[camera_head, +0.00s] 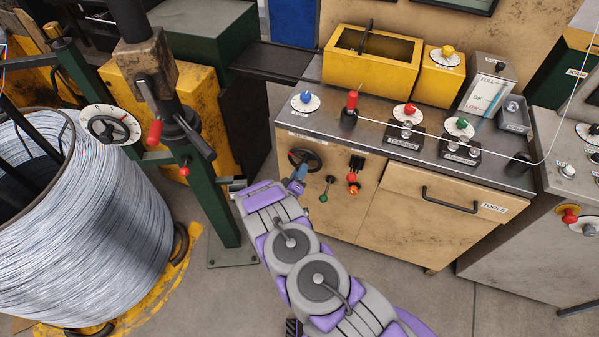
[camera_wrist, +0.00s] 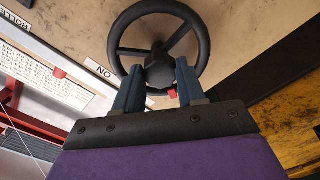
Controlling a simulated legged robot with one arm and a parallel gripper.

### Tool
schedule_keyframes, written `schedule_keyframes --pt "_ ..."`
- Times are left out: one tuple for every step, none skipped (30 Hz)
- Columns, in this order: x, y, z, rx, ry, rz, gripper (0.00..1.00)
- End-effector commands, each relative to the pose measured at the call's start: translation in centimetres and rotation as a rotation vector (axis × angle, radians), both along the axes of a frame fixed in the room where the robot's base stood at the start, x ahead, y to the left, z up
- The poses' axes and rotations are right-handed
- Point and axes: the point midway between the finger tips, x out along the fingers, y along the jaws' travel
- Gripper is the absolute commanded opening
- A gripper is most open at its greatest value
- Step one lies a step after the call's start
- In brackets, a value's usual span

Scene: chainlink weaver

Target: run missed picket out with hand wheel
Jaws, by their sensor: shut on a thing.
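The black hand wheel (camera_head: 305,154) sits on the tan front panel of the bench, just beyond my gripper (camera_head: 298,179). In the wrist view the hand wheel (camera_wrist: 159,72) has a round rim with spokes and faces me. The two blue fingers of my gripper (camera_wrist: 158,80) stand on either side of its hub and are shut on it. The rim rises above the fingers. I cannot make out a missed picket in either view.
Right of the wheel are a green-knobbed lever (camera_head: 326,189) and red knobs (camera_head: 353,182). A drawer handle (camera_head: 450,199) sticks out farther right. A wire coil (camera_head: 110,225) and a dark green post (camera_head: 212,190) stand left. A thin wire crosses above the bench top (camera_head: 380,135).

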Motion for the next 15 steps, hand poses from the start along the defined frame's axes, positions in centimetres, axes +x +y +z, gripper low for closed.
schedule_keyframes --pt "0.18 0.45 0.22 -0.038 0.010 0.009 0.00" --pt "0.17 0.45 0.20 -0.065 0.020 0.009 0.00" --pt "0.18 0.46 0.19 -0.100 0.033 0.010 0.00" --pt "0.19 0.49 0.18 -0.126 0.043 0.010 0.00" --pt "0.18 0.51 0.16 -0.150 0.051 0.010 0.00" --pt "0.20 0.55 0.15 -0.183 0.063 0.011 0.00" --pt "0.20 0.57 0.14 -0.207 0.071 0.012 0.00" --pt "0.20 0.60 0.13 -0.229 0.080 0.012 0.00" --pt "0.22 0.61 0.11 -0.258 0.091 0.012 0.00" --pt "0.22 0.61 0.10 -0.280 0.099 0.012 0.00" --pt "0.22 0.61 0.10 -0.301 0.106 0.011 0.00" --pt "0.21 0.61 0.07 -0.327 0.115 0.011 0.00" --pt "0.23 0.62 0.07 -0.344 0.121 0.012 0.00" --pt "0.23 0.62 0.07 -0.362 0.128 0.012 0.00" --pt "0.23 0.63 0.05 -0.383 0.136 0.011 0.00"
